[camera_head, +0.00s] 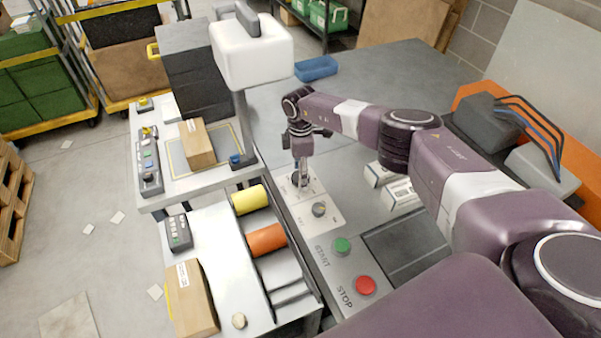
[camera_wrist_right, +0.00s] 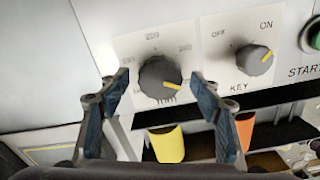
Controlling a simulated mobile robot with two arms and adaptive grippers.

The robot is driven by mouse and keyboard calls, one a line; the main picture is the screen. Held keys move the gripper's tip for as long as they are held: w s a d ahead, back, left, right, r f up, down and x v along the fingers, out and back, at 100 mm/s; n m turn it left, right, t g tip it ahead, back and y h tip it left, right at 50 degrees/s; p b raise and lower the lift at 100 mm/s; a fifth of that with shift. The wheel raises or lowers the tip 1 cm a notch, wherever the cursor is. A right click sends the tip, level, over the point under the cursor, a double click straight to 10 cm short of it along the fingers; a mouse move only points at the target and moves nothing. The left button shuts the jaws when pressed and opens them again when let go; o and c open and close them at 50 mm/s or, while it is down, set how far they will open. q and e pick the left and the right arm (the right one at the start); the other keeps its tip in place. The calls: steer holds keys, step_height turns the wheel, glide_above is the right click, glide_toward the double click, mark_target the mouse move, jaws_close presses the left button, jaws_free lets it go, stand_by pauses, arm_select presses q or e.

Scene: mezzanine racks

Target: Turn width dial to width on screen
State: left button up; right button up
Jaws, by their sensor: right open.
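The width dial (camera_wrist_right: 157,72) is a dark round knob on a white scale plate (camera_wrist_right: 130,45) in the right wrist view. Its yellow mark points to the lower right; the plate carries numbers, with 200 at the top. My right gripper (camera_wrist_right: 160,79) is open, with one finger on each side of the dial; I cannot tell if they touch it. In the head view my right gripper (camera_head: 300,176) points down at the dial and mostly hides it. No readable screen shows; a white box on a post (camera_head: 252,52) stands beyond. My left gripper is not in view.
A key switch (camera_wrist_right: 253,60) sits right beside the dial. The green START button (camera_head: 342,246) and red STOP button (camera_head: 365,285) are nearer on the panel. Yellow (camera_head: 248,199) and orange (camera_head: 267,240) rollers and cardboard boxes (camera_head: 197,143) lie to the left.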

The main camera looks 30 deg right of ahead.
steer(key=shift+f, duration=0.2)
steer(key=c, duration=1.2)
steer(key=shift+o, duration=0.2)
